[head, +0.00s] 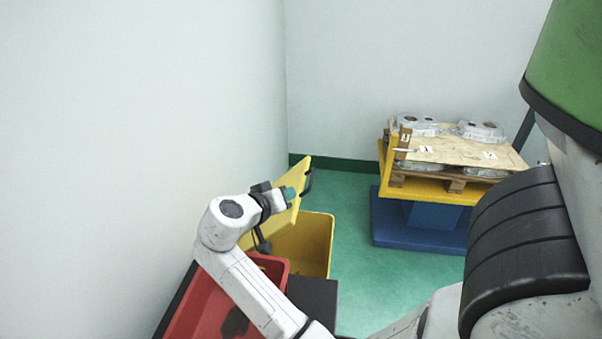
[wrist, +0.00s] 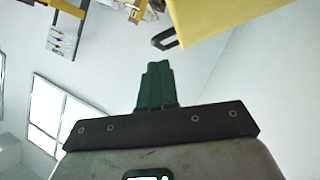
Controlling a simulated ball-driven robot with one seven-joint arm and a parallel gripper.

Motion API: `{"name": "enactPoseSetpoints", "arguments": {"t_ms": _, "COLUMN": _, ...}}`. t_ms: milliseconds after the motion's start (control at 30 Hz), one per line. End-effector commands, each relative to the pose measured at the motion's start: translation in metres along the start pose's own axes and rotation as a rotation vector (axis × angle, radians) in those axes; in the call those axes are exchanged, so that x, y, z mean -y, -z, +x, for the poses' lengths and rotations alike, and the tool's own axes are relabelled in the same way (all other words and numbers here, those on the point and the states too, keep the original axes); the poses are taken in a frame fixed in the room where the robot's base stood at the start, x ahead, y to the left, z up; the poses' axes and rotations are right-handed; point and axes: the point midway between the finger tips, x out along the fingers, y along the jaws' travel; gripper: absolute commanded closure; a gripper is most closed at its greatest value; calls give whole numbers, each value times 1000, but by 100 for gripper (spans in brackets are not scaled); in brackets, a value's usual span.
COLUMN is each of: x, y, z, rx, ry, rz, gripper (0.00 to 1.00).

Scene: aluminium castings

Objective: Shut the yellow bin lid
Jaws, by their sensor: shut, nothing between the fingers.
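The yellow bin (head: 318,232) stands on the green floor near the left wall, with its mouth partly visible. Its yellow lid (head: 299,176) is raised and tilted, with a black handle (head: 309,182) at its upper edge. My gripper (head: 290,193) is in front of the lid in the head view, close to the handle; whether it touches the lid cannot be told there. In the wrist view, the green fingers (wrist: 157,66) are together and empty. The lid (wrist: 225,15) and its handle (wrist: 166,38) are beyond the fingertips at upper right, apart from them in the picture.
A red bin (head: 190,310) stands in front of the yellow one, under my arm. A yellow and blue lift table (head: 420,238) at the right carries a wooden pallet with castings (head: 480,131) and a board (head: 460,150). Green floor (head: 352,285) is free between bin and table.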

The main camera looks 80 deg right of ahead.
Motion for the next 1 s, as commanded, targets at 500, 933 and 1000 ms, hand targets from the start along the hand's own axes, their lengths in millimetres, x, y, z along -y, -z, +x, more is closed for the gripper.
{"name": "enactPoseSetpoints", "arguments": {"t_ms": 500, "x": -6, "y": 123, "z": 26, "rx": 635, "ry": 127, "rz": 156, "gripper": 100}}
{"name": "enactPoseSetpoints", "arguments": {"t_ms": 933, "x": -5, "y": 131, "z": 35, "rx": 736, "ry": 187, "rz": 161, "gripper": 100}}
{"name": "enactPoseSetpoints", "arguments": {"t_ms": 1000, "x": -3, "y": 124, "z": 44, "rx": 737, "ry": 186, "rz": 161, "gripper": 100}}
